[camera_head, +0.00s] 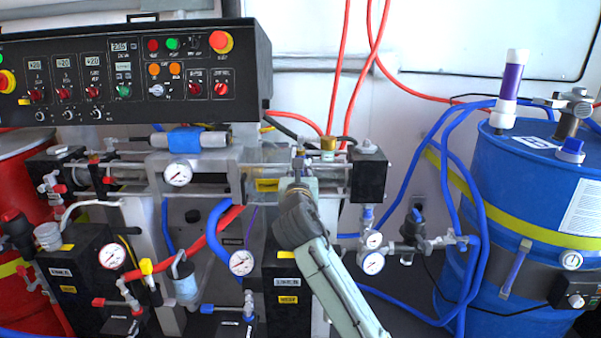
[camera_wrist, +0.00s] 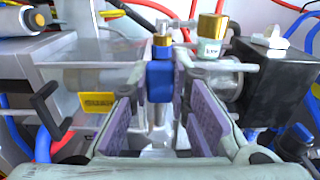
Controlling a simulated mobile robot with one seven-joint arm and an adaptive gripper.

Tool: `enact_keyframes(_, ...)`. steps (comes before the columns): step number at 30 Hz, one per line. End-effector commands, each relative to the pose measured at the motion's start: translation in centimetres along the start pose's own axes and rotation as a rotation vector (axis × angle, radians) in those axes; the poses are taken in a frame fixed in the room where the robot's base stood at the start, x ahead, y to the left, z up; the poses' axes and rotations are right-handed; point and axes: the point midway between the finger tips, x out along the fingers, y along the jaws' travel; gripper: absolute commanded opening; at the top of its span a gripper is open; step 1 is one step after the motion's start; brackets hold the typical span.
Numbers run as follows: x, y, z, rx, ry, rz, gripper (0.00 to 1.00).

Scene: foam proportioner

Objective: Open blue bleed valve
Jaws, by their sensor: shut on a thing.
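The blue bleed valve (camera_wrist: 160,82) is a small blue body with a brass top, upright in the middle of the wrist view. My gripper (camera_wrist: 161,98) reaches in from below, its two purple-padded fingers on either side of the blue part, shut on it.
A brass fitting (camera_wrist: 212,27) with a white label stands right behind the valve. A black block (camera_head: 368,174) is close on the right. Gauges (camera_head: 242,262) and hoses crowd the area below. A blue drum (camera_head: 540,200) stands at the right.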

Motion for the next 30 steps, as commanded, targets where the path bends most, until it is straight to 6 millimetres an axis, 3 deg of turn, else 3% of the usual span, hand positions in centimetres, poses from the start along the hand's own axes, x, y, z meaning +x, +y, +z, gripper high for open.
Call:
enact_keyframes(10, 0.01, 0.05, -0.04, -0.008, 0.001, 0.000, 0.00)
enact_keyframes(11, 0.01, 0.05, -0.03, -0.008, 0.001, 0.000, 0.18)
enact_keyframes(20, 0.00, 0.06, -0.02, -0.005, 0.000, 0.000, 0.38)
enact_keyframes(30, -0.24, 0.04, -0.01, -0.004, 0.000, 0.000, 0.38)
